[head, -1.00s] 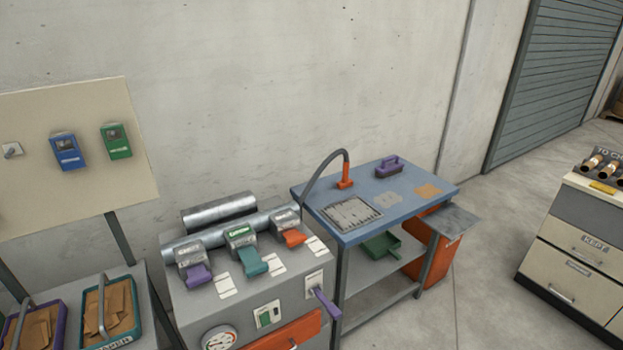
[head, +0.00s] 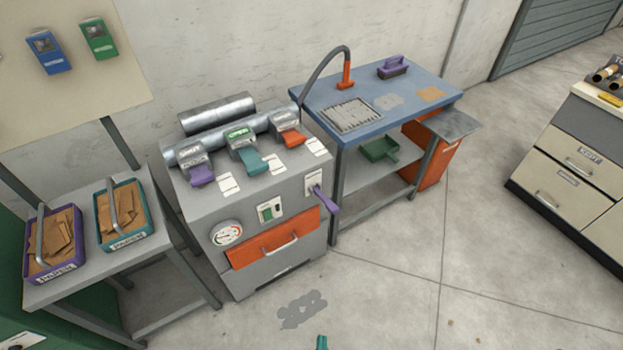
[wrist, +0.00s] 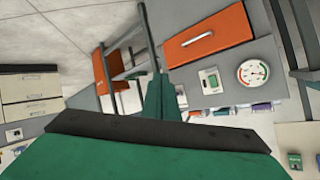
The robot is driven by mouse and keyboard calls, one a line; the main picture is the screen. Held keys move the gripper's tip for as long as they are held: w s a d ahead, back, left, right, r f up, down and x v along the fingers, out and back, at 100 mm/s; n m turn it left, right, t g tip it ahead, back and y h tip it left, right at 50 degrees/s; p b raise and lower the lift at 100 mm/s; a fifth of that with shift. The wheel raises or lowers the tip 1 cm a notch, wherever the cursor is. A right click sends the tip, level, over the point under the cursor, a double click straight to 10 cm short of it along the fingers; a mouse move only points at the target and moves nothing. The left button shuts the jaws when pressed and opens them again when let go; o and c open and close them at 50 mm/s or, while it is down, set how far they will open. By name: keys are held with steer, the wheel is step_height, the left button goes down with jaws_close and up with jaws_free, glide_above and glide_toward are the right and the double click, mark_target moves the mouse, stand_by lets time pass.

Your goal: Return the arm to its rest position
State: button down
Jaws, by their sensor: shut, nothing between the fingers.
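My gripper (wrist: 160,98) shows in the wrist view as green fingers, closed together and with nothing between them, beyond a dark strip and a green body. It is apart from the machine, with open floor and the machine front behind it. In the head view only a small green tip (head: 322,342) shows at the bottom edge, over bare floor in front of the winder; the rest of my arm is out of that view. The grey winder (head: 262,192) has an orange drawer (head: 272,249), which also shows in the wrist view (wrist: 208,36).
A blue-topped bench (head: 375,125) with a hose and purple-handled brush stands right of the winder. A side table (head: 85,268) with two paper trays stands left. A drawer cabinet (head: 570,150) stands far right. The floor (head: 430,270) between is clear, with a grey patch (head: 302,309).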

steer(key=s+a+r+n+t, duration=0.1)
steer(key=s+r, duration=0.4)
steer(key=r, duration=0.5)
steer(key=s+a+r+n+t, duration=0.1)
steer(key=s+r+n, duration=0.3)
steer(key=r, duration=0.7)
steer(key=shift+s+a+t, duration=0.4)
steer(key=shift+s+t, duration=0.1)
steer(key=shift+s, duration=0.2)
